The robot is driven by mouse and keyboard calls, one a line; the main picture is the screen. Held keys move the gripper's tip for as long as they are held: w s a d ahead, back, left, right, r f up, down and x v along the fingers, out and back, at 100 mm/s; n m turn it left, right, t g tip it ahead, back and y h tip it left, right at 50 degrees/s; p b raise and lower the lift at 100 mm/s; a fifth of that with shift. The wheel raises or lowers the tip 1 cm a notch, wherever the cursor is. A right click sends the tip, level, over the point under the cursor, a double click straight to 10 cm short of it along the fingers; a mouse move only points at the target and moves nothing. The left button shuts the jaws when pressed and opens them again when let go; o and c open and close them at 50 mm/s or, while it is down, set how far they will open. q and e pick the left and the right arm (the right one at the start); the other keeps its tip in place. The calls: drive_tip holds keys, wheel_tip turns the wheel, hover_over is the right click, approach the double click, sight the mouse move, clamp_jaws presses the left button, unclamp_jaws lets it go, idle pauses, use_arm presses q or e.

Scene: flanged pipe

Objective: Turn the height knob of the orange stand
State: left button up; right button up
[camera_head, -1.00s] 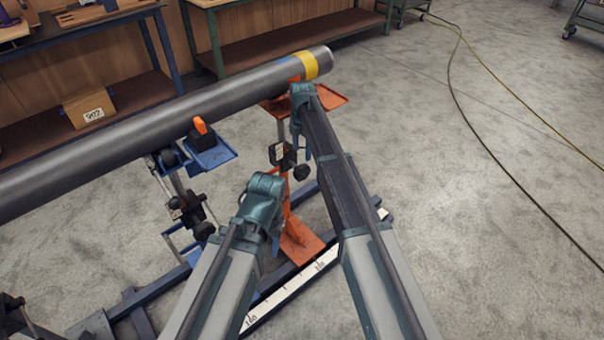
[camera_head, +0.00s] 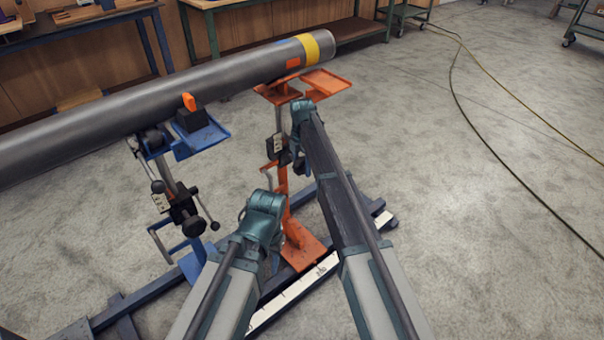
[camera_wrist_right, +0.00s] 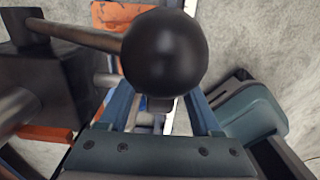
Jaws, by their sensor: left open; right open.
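The orange stand (camera_head: 281,185) stands under the pipe's yellow-banded end in the head view, with a dark clamp block (camera_head: 278,150) on its post. My right gripper (camera_head: 304,152) is beside this block. In the right wrist view a black ball (camera_wrist_right: 165,52) on a brownish rod is close in front of my open right gripper (camera_wrist_right: 160,112), covering part of the gap between its fingers. A black block (camera_wrist_right: 65,80) is to its left. I cannot tell whether the ball is the height knob. My left gripper (camera_head: 272,258) is open, lower down near the stand's foot, its fingertips mostly hidden.
The grey pipe (camera_head: 170,105) crosses the upper left. A blue stand (camera_head: 200,140) with knobs and levers is to the left. A rail with a white scale (camera_head: 320,270) runs along the floor.

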drive_tip(key=shift+f, duration=0.15)
drive_tip(key=shift+c, duration=0.2)
clamp_jaws()
drive_tip(key=shift+w+g+y, duration=0.1)
drive_tip(key=shift+g+y, duration=0.2)
drive_tip(key=shift+y, duration=0.1)
drive_tip(key=shift+o, duration=0.2)
unclamp_jaws()
